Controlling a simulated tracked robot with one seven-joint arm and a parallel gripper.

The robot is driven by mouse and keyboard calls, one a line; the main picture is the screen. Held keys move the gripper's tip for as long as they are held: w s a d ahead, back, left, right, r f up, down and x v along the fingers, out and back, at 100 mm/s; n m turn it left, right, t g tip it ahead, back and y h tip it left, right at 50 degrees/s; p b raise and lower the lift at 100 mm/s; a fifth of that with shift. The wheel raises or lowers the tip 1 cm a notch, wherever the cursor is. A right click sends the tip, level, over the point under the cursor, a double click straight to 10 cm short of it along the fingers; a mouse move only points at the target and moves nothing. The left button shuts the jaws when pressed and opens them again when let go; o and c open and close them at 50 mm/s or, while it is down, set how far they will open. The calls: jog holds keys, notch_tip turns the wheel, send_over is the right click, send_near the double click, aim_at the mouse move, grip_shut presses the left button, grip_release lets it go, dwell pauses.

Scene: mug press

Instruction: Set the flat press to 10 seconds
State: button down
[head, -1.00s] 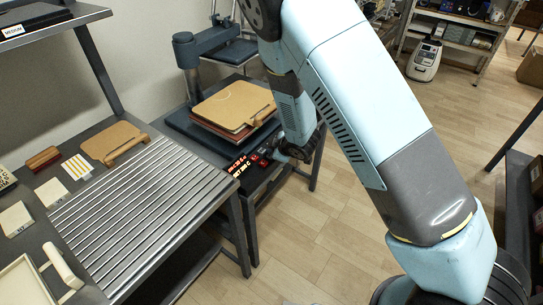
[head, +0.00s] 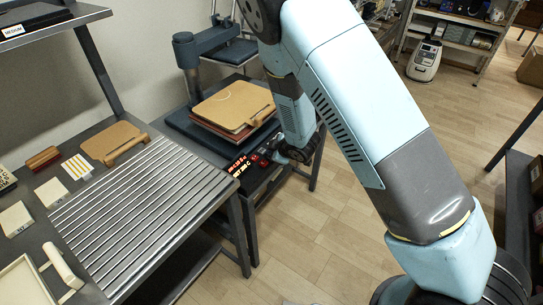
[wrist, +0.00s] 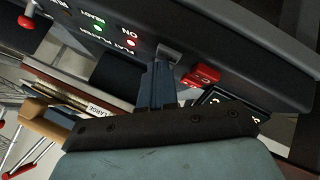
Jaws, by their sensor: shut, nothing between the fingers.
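The flat press (head: 185,122) stands in the middle of the head view, with a lit display (head: 238,165) at its front. The display digits are too small to read surely. Its control panel (wrist: 215,45) appears upside down in the wrist view, marked FLAT PLATEN, with a green READY light (wrist: 98,27), a red ON light (wrist: 131,43) and red buttons (wrist: 201,76). My gripper (wrist: 160,85) is shut and empty. Its fingertips are close to a grey key (wrist: 170,52) on the panel; I cannot tell if they touch. In the head view my gripper (head: 285,157) is beside the red buttons.
Tan and red boards (head: 234,105) are stacked on the press base. A ribbed metal table (head: 140,215) with several small pads and a wooden clip board (head: 115,143) stands left. A dark shelf is at the right edge. The wooden floor (head: 330,230) between is clear.

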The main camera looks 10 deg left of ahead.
jog(key=shift+r, duration=0.9)
jog(key=shift+r, duration=0.1)
jog(key=shift+r, duration=2.4)
